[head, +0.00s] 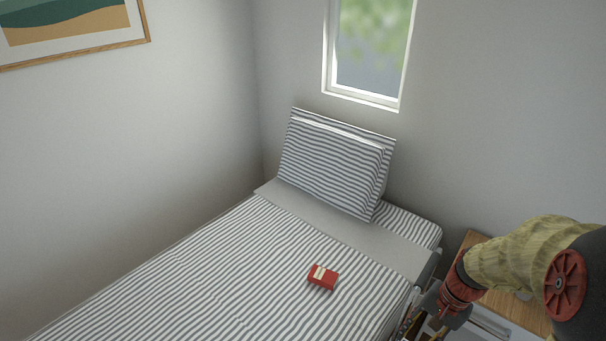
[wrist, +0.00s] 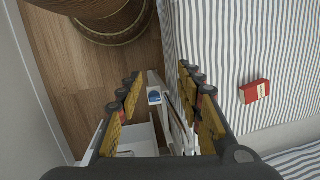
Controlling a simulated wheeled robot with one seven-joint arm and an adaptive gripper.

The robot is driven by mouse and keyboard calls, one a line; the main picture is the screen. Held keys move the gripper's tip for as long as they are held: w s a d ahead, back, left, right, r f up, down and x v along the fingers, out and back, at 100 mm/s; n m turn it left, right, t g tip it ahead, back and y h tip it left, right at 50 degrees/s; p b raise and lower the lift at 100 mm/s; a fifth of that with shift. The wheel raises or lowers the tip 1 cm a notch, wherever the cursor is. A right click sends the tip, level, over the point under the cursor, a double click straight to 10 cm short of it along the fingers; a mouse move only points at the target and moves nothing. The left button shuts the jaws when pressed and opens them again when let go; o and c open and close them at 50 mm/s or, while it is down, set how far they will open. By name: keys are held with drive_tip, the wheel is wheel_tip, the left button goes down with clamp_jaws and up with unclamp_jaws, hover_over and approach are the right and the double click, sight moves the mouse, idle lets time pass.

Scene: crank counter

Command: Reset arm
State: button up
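My gripper (wrist: 160,105) is open in the wrist view, its two yellow-padded fingers spread wide apart. I see nothing held between the pads. Past the fingertips are white furniture edges and a small blue-and-white item (wrist: 154,96); whether they lie well below the fingers I cannot tell. In the head view my arm reaches in from the right edge and bends down beside the bed. The gripper there is mostly cut off by the bottom edge. A wood-topped white bedside unit (head: 474,240) stands behind my arm, which hides much of it.
The striped bed (head: 215,270) fills the middle, with pillows (head: 332,165) at its head. A red box (head: 323,277) lies on the bed; it also shows in the wrist view (wrist: 254,91). A woven basket (wrist: 115,22) stands on the wooden floor (wrist: 75,75).

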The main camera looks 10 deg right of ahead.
drive_tip(key=s+a+r+n+t+h, duration=0.1)
drive_tip(key=a+r+n, duration=0.4)
drive_tip(key=r, duration=0.5)
drive_tip(key=s+a+r+n+t+h, duration=0.1)
drive_tip(key=s+a+r+n+t, duration=0.2)
drive_tip(key=a+r, duration=0.7)
drive_tip(key=shift+a+r+n+t+h, duration=0.3)
drive_tip(key=shift+r+n+t, duration=0.45)
drive_tip(key=shift+n, duration=0.55)
drive_tip(key=shift+s, duration=0.1)
